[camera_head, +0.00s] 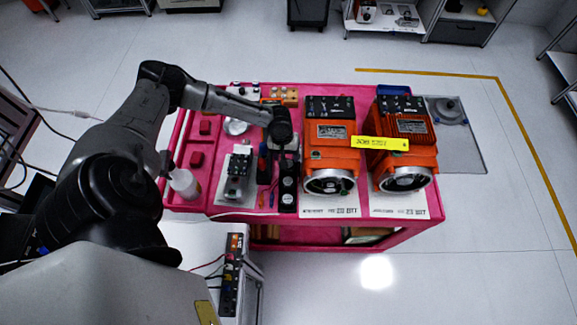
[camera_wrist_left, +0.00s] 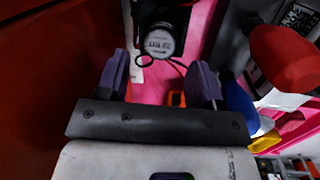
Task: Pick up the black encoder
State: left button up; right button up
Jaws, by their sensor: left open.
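The black encoder (camera_wrist_left: 159,40) shows in the left wrist view as a dark round body with a pale labelled face and a thin black cable. It lies beyond my left fingertips, between their lines, and apart from them. In the head view, a column of small black parts (camera_head: 288,184) sits just in front of my left gripper (camera_head: 284,153); one of them appears to be the encoder. In the left wrist view my left gripper (camera_wrist_left: 158,80) is open, with a clear gap between its purple-grey fingers. My right gripper is not in view.
Two orange motors (camera_head: 330,150) (camera_head: 403,150) stand right of the gripper on the pink cart (camera_head: 433,208). A yellow label (camera_head: 380,143) spans them. A grey device (camera_head: 237,178) and a white bottle (camera_head: 184,183) are on the left. Screwdriver-like tools (camera_wrist_left: 283,57) lie close to the fingers.

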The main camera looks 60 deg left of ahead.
pick_arm(q)
jog(key=shift+w+d+f, duration=0.1)
jog(key=shift+d+f, duration=0.05)
jog(key=shift+f, duration=1.2)
jog(key=shift+w+d+f, duration=0.1)
jog(key=shift+d+f, duration=0.05)
jog(key=shift+f, duration=1.15)
jog(key=c, duration=0.7)
jog(key=shift+r, duration=0.1)
